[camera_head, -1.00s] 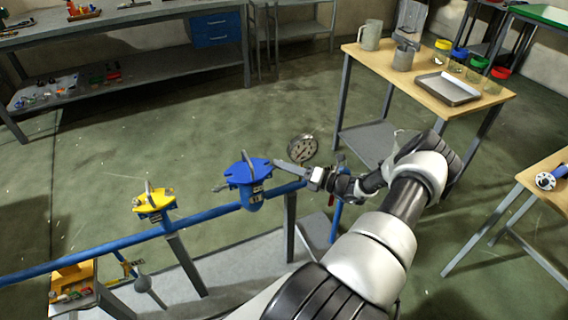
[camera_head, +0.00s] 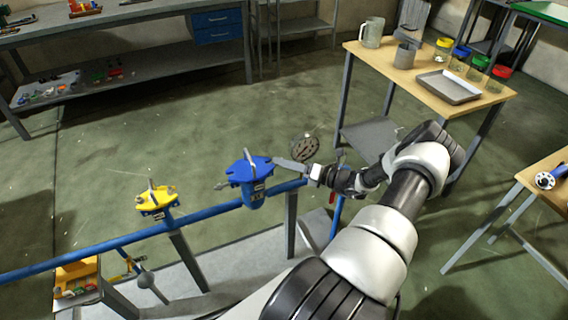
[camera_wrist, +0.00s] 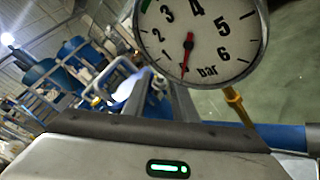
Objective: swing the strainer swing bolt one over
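The blue strainer (camera_head: 254,190) sits in the blue pipe, with a flat blue cover (camera_head: 246,170) on top. A grey swing bolt (camera_head: 222,186) sticks out from the cover's left side, and a grey rod (camera_head: 249,157) stands tilted above the cover. I cannot tell which bolt is number one. My gripper (camera_head: 279,162) reaches in from the right, its fingertips close to the cover's right edge; contact cannot be told. In the wrist view the two grey fingers (camera_wrist: 160,95) stand apart with a narrow gap, and a blurred blue and grey part shows beyond them.
A pressure gauge (camera_head: 305,147) stands close behind my gripper and fills the top of the wrist view (camera_wrist: 200,40). A yellow-topped fitting (camera_head: 156,199) is further left on the blue pipe (camera_head: 95,252). A wooden table (camera_head: 420,70) stands behind right. Open floor lies behind the pipe.

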